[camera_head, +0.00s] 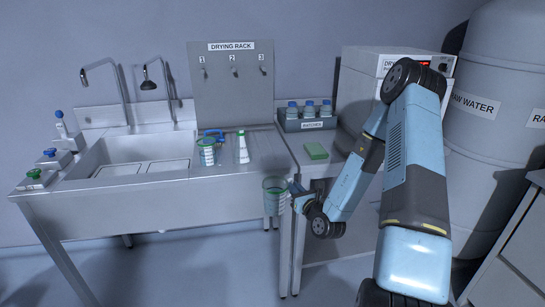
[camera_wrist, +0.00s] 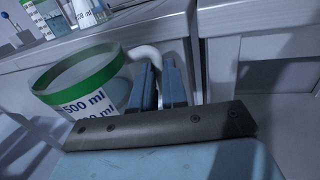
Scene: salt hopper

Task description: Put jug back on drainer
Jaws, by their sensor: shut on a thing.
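The jug (camera_head: 274,198) is clear with a green rim and hangs upright in front of the sink unit's front edge, near its right end. My gripper (camera_head: 294,189) is to its right. In the wrist view my gripper's blue fingers (camera_wrist: 158,84) are shut on the jug's pale handle, and the jug (camera_wrist: 92,88) shows "500 ml" print. The drainer (camera_head: 268,150) is the ribbed surface right of the sink basin. A green-rimmed beaker (camera_head: 208,155) and a green-topped conical flask (camera_head: 242,150) stand on it, with a blue item (camera_head: 214,134) behind.
The drainer's right part is bare. A drying rack panel (camera_head: 233,85) with hooks rises behind it. Tall taps (camera_head: 123,98) stand behind the basin.

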